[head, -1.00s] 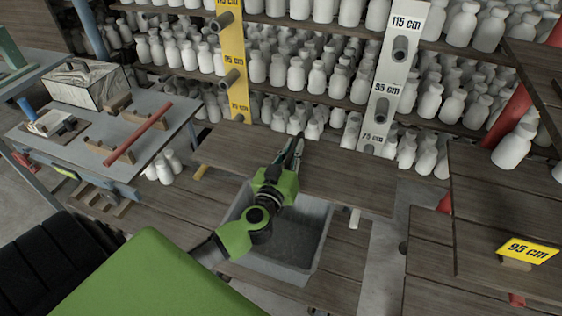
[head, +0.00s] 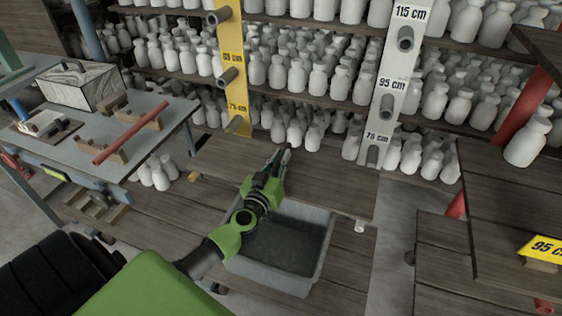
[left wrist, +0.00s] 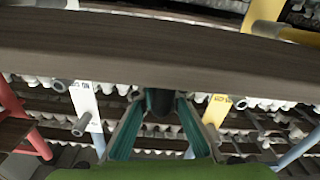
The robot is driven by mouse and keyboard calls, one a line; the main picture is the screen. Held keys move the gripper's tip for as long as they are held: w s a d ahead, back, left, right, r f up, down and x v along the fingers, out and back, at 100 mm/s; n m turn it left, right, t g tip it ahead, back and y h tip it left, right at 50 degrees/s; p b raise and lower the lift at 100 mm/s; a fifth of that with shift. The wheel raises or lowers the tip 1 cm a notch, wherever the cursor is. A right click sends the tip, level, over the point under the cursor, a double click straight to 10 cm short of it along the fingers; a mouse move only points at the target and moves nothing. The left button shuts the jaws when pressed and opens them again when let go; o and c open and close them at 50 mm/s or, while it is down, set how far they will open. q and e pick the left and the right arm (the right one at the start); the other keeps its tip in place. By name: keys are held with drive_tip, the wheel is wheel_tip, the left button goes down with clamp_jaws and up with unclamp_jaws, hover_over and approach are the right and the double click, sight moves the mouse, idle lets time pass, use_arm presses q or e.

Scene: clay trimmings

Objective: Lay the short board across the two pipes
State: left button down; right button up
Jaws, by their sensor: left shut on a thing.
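The short board (head: 320,186) is a flat dark brown plank. My left gripper (head: 279,158) is shut on it near the middle of its far edge in the head view. The plank also spans the left wrist view (left wrist: 160,60), whose picture is upside down. I cannot tell whether the board touches either pipe. My right gripper is not in view.
Shelves of white bottles (head: 310,80) stand behind the posts. A grey tub (head: 285,270) sits below the board. A grey table (head: 60,160) with a red rod (head: 130,133) is at left.

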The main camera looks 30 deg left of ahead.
use_arm(q)
drive_tip(key=shift+r, duration=0.15)
drive_tip(key=c, duration=2)
unclamp_jaws()
drive_tip(key=shift+f, duration=0.2)
drive_tip(key=shift+c, duration=0.2)
drive_tip(key=shift+r, duration=0.2)
drive_tip(key=v, duration=1.2)
drive_tip(key=shift+s, duration=0.1)
